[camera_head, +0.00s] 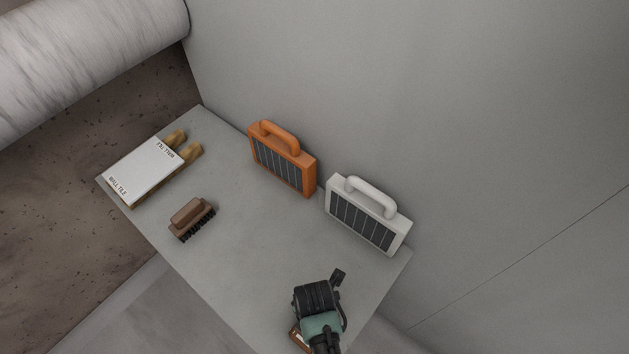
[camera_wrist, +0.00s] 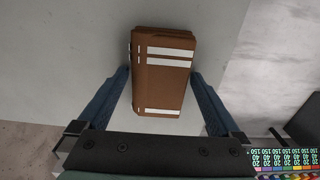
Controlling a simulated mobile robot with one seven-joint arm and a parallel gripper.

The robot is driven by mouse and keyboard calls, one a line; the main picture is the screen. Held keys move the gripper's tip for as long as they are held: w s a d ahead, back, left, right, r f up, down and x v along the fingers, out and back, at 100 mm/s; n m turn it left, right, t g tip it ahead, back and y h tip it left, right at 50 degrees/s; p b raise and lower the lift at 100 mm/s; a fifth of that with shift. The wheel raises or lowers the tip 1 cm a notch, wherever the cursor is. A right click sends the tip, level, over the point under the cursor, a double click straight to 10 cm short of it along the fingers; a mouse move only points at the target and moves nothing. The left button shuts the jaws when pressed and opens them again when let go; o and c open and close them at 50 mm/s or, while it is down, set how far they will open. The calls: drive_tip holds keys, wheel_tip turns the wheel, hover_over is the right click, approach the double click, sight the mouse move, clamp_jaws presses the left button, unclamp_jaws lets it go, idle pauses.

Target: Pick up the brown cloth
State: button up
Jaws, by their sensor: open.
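The brown cloth (camera_wrist: 161,80) is a folded rectangle with white stripes, lying on the grey stone slab (camera_wrist: 60,60) in the wrist view. My gripper (camera_wrist: 163,85) is open, with one blue finger on each side of the cloth's near half. Gaps show between the fingers and the cloth's sides; whether the fingers are at its height I cannot tell. In the head view my gripper (camera_head: 318,302) is over the slab's near right end. Only a small brown edge of the cloth (camera_head: 299,338) shows there, beside the gripper; my arm hides the rest.
A white lamp-like case (camera_head: 367,214) and an orange one (camera_head: 282,160) stand along the wall. A brown brush (camera_head: 191,219) and a white wall tile box (camera_head: 143,171) on wooden pieces lie farther left. The slab's middle (camera_head: 250,235) is clear. A colour chart (camera_wrist: 290,163) shows low right.

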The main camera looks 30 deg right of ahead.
drive_tip(key=c, duration=1.2)
drive_tip(key=shift+r, duration=0.15)
wheel_tip(320, 180, up, 10)
drive_tip(key=shift+f, duration=0.1)
